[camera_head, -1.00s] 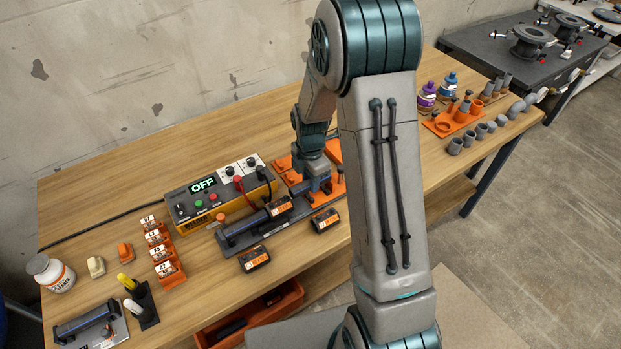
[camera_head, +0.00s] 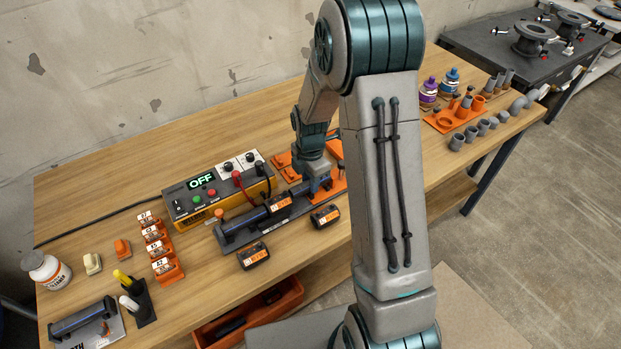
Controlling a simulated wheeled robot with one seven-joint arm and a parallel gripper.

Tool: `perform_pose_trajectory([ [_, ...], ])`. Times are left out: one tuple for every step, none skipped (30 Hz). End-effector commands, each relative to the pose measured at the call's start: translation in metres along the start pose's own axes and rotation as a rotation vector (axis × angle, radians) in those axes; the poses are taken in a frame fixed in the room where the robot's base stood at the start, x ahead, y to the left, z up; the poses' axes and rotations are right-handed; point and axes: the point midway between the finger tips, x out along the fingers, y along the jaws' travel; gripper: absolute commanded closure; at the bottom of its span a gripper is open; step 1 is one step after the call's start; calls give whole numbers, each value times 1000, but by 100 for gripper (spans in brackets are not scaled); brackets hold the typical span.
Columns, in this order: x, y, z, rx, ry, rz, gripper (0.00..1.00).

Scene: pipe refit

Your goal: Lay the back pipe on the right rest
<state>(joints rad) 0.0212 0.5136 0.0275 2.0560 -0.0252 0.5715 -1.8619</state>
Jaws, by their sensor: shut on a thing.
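My gripper (camera_head: 320,187) is low over the bench behind my forearm, at the right end of a dark grey fixture (camera_head: 235,241). It is shut on a dark pipe-like piece, mostly hidden by the jaws. A dark blue-grey pipe (camera_head: 246,220) lies along the fixture, running left from near the gripper. A black and orange labelled block (camera_head: 279,203) covers part of it. I cannot tell whether this is the same piece as the one in my jaws. Orange plates (camera_head: 284,161) lie behind and around the gripper. I cannot make out which part is the right rest.
A yellow control box (camera_head: 217,192) reading OFF, with red and black leads, stands just behind the fixture. Labelled blocks (camera_head: 253,256) lie in front. An orange board with grey fittings (camera_head: 457,142) is at the right. Open wood lies at the back left.

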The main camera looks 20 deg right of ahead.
Motion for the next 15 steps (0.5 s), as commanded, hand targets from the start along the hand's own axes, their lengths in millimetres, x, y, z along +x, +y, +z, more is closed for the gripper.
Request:
perform_pose_trajectory([
  [4,0,0,0,0,0,92],
  [5,0,0,1,0,0,92],
  [6,0,0,1,0,0,92],
  [7,0,0,1,0,0,92],
  [7,0,0,1,0,0,92],
  [7,0,0,1,0,0,92],
  [7,0,0,1,0,0,92],
  [7,0,0,1,0,0,92],
  [7,0,0,1,0,0,92],
  [7,0,0,1,0,0,92],
  [7,0,0,1,0,0,92],
  [7,0,0,1,0,0,92],
  [7,0,0,1,0,0,92],
  [7,0,0,1,0,0,92],
  [7,0,0,1,0,0,92],
])
